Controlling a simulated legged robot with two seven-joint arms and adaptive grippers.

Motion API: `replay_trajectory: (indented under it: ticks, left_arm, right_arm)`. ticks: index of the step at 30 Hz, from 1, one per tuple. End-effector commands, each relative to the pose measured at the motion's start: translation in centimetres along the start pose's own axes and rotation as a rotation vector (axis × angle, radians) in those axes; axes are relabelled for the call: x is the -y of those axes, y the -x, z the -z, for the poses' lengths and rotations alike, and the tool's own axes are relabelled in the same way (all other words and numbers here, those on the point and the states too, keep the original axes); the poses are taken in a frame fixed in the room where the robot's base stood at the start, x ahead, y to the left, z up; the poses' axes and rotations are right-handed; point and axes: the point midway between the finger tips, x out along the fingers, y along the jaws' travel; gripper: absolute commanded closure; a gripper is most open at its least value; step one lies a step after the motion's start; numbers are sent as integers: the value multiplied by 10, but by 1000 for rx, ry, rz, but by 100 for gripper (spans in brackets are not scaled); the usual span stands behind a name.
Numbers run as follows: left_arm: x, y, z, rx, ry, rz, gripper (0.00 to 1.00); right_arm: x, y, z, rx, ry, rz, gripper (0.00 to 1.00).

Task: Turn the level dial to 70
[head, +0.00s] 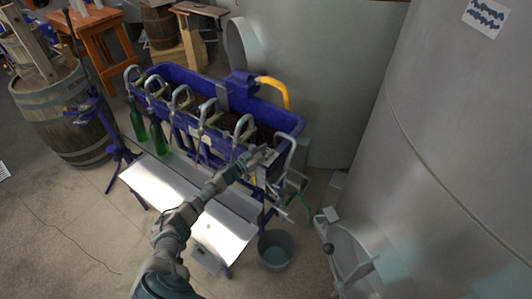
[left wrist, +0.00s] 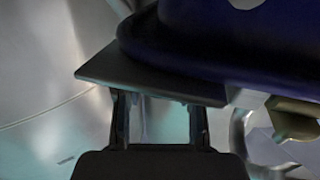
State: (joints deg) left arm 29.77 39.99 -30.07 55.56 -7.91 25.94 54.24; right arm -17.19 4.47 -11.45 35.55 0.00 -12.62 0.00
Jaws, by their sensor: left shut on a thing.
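The blue bottling machine (head: 205,95) stands in the middle of the head view, with several curved spouts along its front. My left gripper (head: 264,158) reaches its front right corner, by a small grey panel under the rim. In the left wrist view my left gripper (left wrist: 158,100) has its two fingers against the underside of a dark plate edge (left wrist: 150,82), below the blue body (left wrist: 215,40). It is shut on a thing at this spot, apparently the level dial. The dial's face and any numbers are hidden, so its setting cannot be read. My right gripper is not in view.
Green bottles (head: 158,138) stand under the left spouts. A shiny metal shelf (head: 165,187) lies in front of the machine, below my left arm. A bucket (head: 275,248) stands on the floor. A large steel tank (head: 460,160) closes off the right. A barrel (head: 62,110) stands left.

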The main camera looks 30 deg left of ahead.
Motion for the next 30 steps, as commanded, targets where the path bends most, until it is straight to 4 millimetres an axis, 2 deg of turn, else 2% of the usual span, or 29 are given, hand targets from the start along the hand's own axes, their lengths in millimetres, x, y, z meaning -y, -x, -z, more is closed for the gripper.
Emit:
replay_trajectory:
  ticks: [14, 15, 17, 18, 26, 30]
  left_arm:
    - [1, 1, -2, 5, -1, -10, 97]
    - [1, 1, -2, 5, -1, -10, 57]
    - [1, 1, -2, 5, -1, -10, 42]
    - [1, 1, -2, 4, -1, -11, 39]
    - [0, 0, -1, 2, -1, -12, 39]
    - [0, 10, -2, 4, -2, -13, 39]
  right_arm:
    - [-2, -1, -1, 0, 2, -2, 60]
    - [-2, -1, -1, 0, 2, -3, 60]
    - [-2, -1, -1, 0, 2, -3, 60]
    - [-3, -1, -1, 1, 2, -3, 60]
    - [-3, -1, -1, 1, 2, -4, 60]
    - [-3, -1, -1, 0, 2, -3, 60]
